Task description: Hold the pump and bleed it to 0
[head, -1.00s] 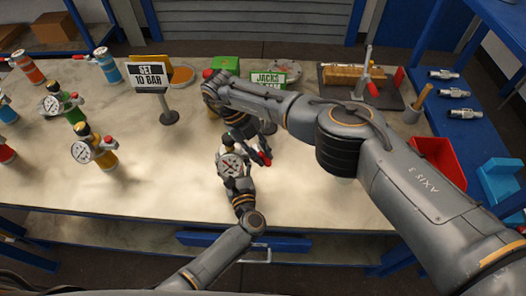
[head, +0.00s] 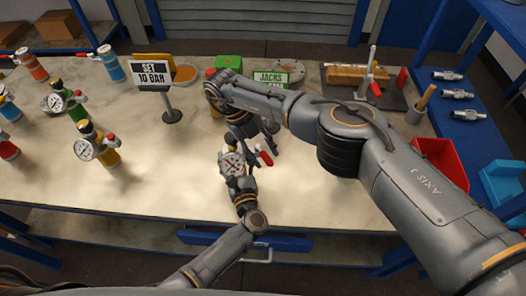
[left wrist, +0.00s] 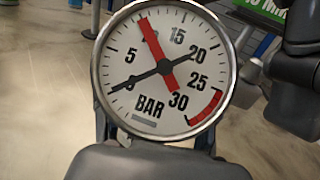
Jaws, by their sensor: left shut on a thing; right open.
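A pump with a round white gauge (head: 232,164) stands at the front middle of the bench, and a red lever (head: 265,157) shows at its right side. My left gripper (head: 240,183) is shut on the pump from the front. In the left wrist view the gauge dial (left wrist: 160,110) fills the middle. Its black needle points at about 0 and its red hand at about 10 bar. My right gripper (head: 261,143) is open just above and beside the red lever. Contact between them cannot be told. The pump's body is mostly hidden.
Several coloured pumps with gauges, such as a yellow one (head: 103,155), stand at the left. A red bin (head: 440,160) is at the right.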

